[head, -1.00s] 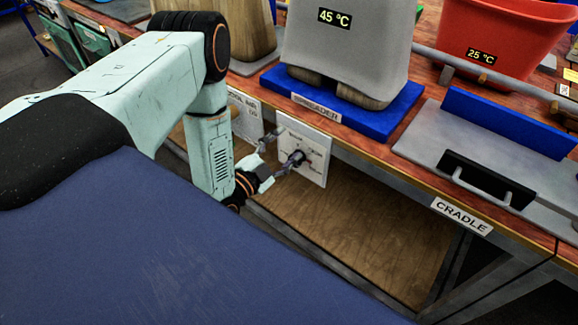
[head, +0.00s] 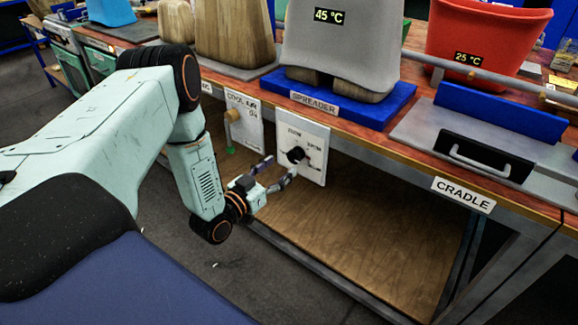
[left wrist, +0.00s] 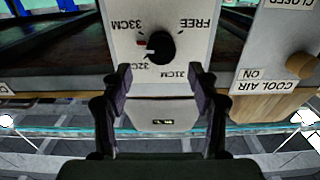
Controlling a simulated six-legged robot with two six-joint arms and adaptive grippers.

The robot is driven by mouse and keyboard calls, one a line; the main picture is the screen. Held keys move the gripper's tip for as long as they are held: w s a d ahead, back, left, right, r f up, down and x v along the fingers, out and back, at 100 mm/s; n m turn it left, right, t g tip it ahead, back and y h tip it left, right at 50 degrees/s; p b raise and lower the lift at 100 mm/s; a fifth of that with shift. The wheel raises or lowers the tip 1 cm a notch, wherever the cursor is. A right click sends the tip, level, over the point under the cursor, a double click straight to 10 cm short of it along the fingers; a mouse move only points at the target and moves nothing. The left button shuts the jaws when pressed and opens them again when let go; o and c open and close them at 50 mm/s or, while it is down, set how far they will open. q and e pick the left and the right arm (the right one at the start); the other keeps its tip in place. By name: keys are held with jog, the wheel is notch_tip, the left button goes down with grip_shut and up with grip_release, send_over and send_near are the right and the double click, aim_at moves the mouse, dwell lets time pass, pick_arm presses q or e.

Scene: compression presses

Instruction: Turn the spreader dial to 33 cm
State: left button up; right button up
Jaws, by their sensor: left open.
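The spreader dial is a black knob (head: 296,155) on a white plate (head: 316,168) on the bench front, below the SPREADER label (head: 315,103). The knob also shows in the left wrist view (left wrist: 160,47), with upside-down marks FREE, 31CM, 32CM and 33CM around it. A small red and white mark shows at its left edge, between 32CM and 33CM; the exact setting is hard to read. My left gripper (head: 279,170) is open and empty, just short of the knob. In the left wrist view its fingers (left wrist: 160,76) are apart, below the knob. My right gripper is not in view.
A COOL AIR plate (head: 244,118) with a tan knob is left of the dial. The blue spreader base (head: 350,108) and grey form marked 45 °C (head: 340,50) stand above. The CRADLE tray (head: 420,130) is at right. A wooden shelf (head: 350,230) lies below.

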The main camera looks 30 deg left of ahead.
aim_at(292, 157)
pick_arm(q)
jog(key=w+b, duration=0.1)
jog(key=w, duration=0.3)
jog(key=shift+f, duration=0.15)
jog(key=shift+w+d, duration=0.1)
jog(key=shift+w, duration=0.35)
